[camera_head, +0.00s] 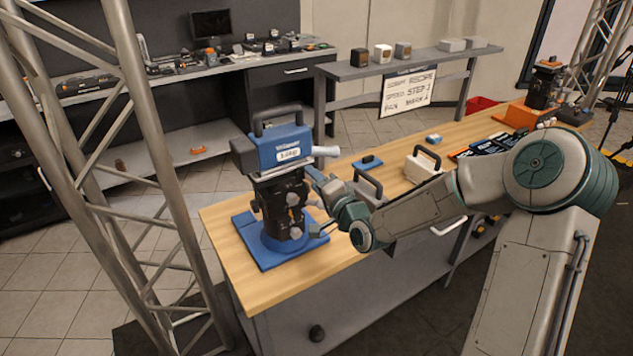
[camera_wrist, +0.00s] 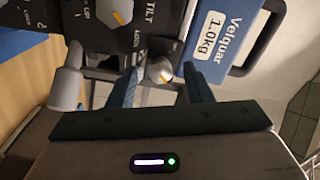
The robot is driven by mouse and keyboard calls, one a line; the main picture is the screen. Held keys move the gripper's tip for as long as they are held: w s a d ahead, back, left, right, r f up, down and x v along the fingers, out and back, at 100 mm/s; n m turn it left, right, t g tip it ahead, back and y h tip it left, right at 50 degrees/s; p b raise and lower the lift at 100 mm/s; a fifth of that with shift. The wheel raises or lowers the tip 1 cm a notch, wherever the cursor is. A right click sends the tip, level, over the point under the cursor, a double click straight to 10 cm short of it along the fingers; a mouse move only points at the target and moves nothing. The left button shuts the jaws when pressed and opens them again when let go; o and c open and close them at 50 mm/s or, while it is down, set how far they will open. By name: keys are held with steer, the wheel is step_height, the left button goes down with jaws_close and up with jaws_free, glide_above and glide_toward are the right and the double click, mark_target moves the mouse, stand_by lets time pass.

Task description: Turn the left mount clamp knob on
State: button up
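The left mount (camera_head: 283,205) is a black column on a blue base plate (camera_head: 275,262), at the near left of the wooden table. A blue block (camera_head: 283,150) marked 1.0kg sits on top; it also shows at the right in the wrist view (camera_wrist: 222,40). My gripper (camera_head: 316,180) is at the upper right side of the column. In the wrist view my gripper (camera_wrist: 163,85) is open, its blue fingers apart. A grey knob (camera_wrist: 160,70) with an orange mark shows between the fingertips; contact cannot be told. I cannot read a clamp label beside it.
A second grey and orange knob (camera_wrist: 122,8) by the TILT label and a grey cylinder (camera_wrist: 66,88) are nearby. A pale handle (camera_head: 325,151) sticks out of the column above my gripper. A beige handled block (camera_head: 422,166) stands farther right. A metal truss (camera_head: 165,165) rises at left.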

steer(key=b+v, duration=0.2)
steer(key=v, duration=1.1)
steer(key=shift+s+d+b, duration=0.25)
steer(key=shift+s+b, duration=0.1)
